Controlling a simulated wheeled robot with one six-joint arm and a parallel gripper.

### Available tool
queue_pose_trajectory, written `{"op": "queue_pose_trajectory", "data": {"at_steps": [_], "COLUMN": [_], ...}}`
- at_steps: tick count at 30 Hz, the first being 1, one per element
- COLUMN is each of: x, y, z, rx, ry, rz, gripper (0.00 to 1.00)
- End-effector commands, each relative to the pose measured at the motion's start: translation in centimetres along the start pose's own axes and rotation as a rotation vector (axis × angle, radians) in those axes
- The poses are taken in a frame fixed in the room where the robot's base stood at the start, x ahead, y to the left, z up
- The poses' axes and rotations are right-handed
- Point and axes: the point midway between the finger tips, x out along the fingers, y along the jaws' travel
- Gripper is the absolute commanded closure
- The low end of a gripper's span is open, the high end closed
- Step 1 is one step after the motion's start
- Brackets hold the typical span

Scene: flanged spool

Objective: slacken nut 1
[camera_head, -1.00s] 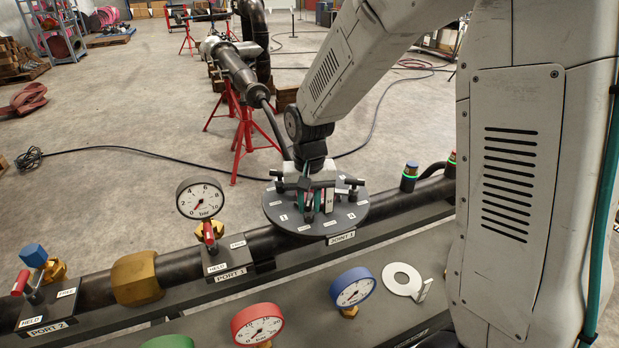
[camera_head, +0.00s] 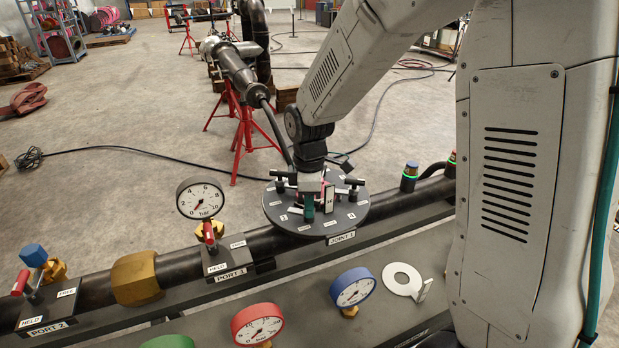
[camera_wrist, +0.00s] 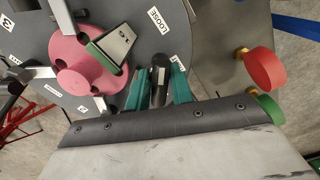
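The round grey flange (camera_head: 350,216) of joint 1 carries several dark T-handled nuts and small white labels. My gripper (camera_head: 309,208) is down over its front part, with green fingers. In the wrist view the fingers (camera_wrist: 159,86) stand on either side of a dark upright nut handle (camera_wrist: 159,75), presumably nut 1; its number does not show. The gap beside the handle is very narrow, so I cannot tell whether the fingers press on it. A "LOOSE" label (camera_wrist: 158,20) lies on the flange beyond. The nut's base is hidden.
A pink hub (camera_wrist: 85,75) with a green-edged tag sits left of the fingers in the wrist view. A gauge (camera_head: 201,198) stands at port 1, left of the flange. Blue (camera_head: 353,288) and red (camera_head: 258,325) gauges lie in front. A green-ringed post (camera_head: 409,177) stands to the right.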

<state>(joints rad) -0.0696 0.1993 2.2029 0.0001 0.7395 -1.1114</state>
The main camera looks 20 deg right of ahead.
Motion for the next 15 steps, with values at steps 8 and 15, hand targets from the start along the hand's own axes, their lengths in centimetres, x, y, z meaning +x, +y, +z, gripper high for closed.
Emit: {"op": "queue_pose_trajectory", "data": {"at_steps": [8,15], "x": [-0.02,-0.6], "y": [0.03,0.09], "z": [0.0,-0.04], "rx": [-0.119,0.085], "ry": [0.0,0.002], "rz": [0.001,0.004], "gripper": [0.79,0.79]}}
